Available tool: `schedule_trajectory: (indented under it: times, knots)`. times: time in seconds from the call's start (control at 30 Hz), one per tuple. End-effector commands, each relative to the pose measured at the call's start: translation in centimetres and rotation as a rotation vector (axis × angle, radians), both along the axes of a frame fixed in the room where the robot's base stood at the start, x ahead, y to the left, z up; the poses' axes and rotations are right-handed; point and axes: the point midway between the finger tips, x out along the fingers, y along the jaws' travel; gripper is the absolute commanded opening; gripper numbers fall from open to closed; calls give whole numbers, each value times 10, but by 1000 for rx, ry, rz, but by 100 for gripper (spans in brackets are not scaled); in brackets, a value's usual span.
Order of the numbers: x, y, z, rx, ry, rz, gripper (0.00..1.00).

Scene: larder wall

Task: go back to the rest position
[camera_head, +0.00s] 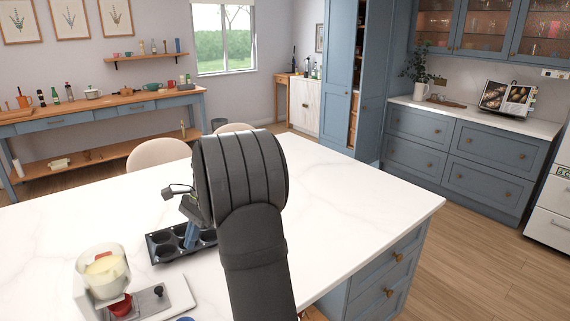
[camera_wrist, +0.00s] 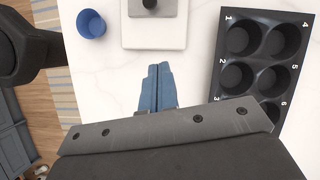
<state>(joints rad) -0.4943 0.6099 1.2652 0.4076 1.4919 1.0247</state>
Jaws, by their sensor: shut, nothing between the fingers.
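My gripper (camera_wrist: 157,88) is shut and empty in the wrist view, its two blue fingers together above the white marble island top (camera_wrist: 200,75). In the head view my gripper (camera_head: 191,236) shows partly behind my arm, at the black muffin tin (camera_head: 163,248). In the wrist view the tin (camera_wrist: 262,62), with numbered cups, lies to the right of the fingers and apart from them. The cups that show look empty. My arm hides part of the tin in the head view.
A blue cup (camera_wrist: 91,24) stands left of the white board in the wrist view. Chairs (camera_head: 158,153) stand behind the island. The island's right side is clear.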

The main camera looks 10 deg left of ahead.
Motion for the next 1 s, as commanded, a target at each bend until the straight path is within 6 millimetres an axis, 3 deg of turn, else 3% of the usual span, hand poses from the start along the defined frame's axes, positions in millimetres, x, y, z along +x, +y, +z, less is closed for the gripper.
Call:
schedule_trajectory:
  times: [0.27,0.7,1.0]
  knots:
    - [-5,4,-12,-1,2,1,0]
    - [-37,25,-85,-1,2,2,0]
    - [-65,46,-83,2,1,2,0]
